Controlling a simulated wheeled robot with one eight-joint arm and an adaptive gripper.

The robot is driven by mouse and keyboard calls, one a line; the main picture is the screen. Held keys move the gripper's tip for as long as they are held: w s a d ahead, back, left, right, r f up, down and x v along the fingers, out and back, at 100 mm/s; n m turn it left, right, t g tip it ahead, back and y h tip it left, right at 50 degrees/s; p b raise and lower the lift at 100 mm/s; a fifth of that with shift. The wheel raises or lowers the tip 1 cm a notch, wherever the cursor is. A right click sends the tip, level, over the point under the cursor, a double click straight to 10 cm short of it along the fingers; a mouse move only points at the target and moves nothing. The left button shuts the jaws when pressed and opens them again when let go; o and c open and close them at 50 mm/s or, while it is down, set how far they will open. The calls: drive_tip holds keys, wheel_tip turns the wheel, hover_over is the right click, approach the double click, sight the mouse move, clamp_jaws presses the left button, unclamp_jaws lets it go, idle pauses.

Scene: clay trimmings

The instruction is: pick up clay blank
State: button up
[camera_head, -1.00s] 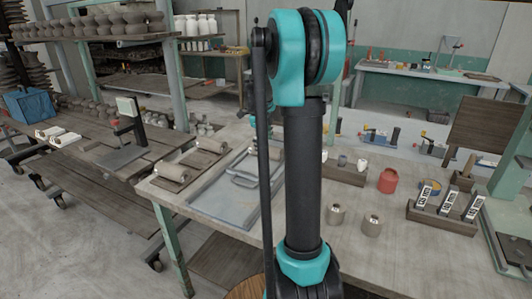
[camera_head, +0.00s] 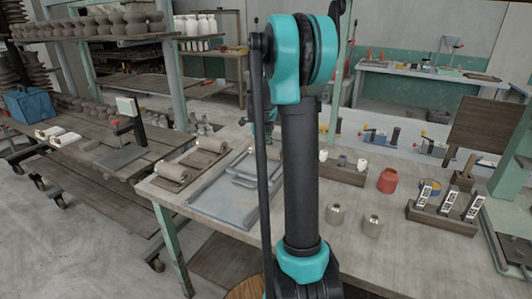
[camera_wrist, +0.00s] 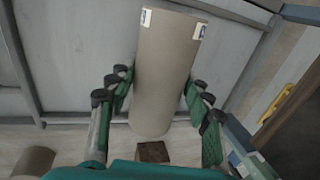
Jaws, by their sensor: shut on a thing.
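The clay blank is a grey-brown cylinder (camera_wrist: 166,62) in the wrist view, with small white-and-blue labels at its far end. My gripper (camera_wrist: 160,88) is shut on it, with green fingers pressed on its left and right sides. The blank lies lengthwise between the fingers, over a grey framed surface. Whether it touches that surface cannot be told.
Another clay cylinder (camera_wrist: 34,161) and a small brown block (camera_wrist: 153,152) show in the wrist view.

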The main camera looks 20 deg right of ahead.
clamp_jaws()
drive_tip(key=shift+r, duration=0.15)
